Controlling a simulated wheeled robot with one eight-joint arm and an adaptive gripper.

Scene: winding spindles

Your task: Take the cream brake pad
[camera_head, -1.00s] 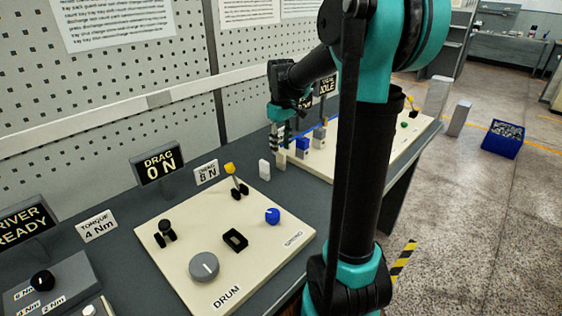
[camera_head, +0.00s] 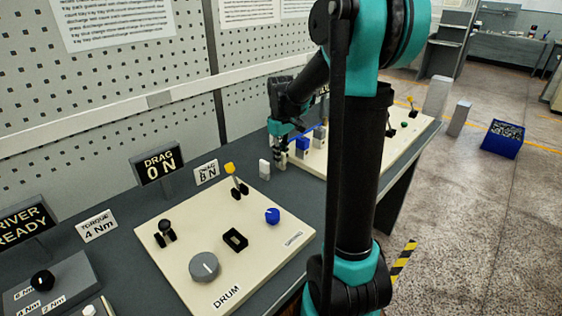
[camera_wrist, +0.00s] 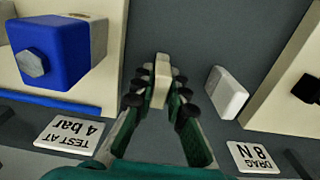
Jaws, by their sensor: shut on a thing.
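The cream brake pad (camera_wrist: 161,84) is a small pale block between my fingertips in the wrist view. My gripper (camera_wrist: 160,92) is shut on it, with a dark pad on each side. In the head view my gripper (camera_head: 281,158) points down at the far side of the bench, and the cream pad is mostly hidden there. A separate white block (camera_wrist: 227,92) stands beside the gripper, apart from it. It also shows in the head view (camera_head: 264,168).
A blue block with a bolt (camera_wrist: 65,50) is close by on a cream board; a blue rod lies along its edge. The drum board (camera_head: 185,270) with a knob and levers lies in front. Bare grey bench surrounds the gripper.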

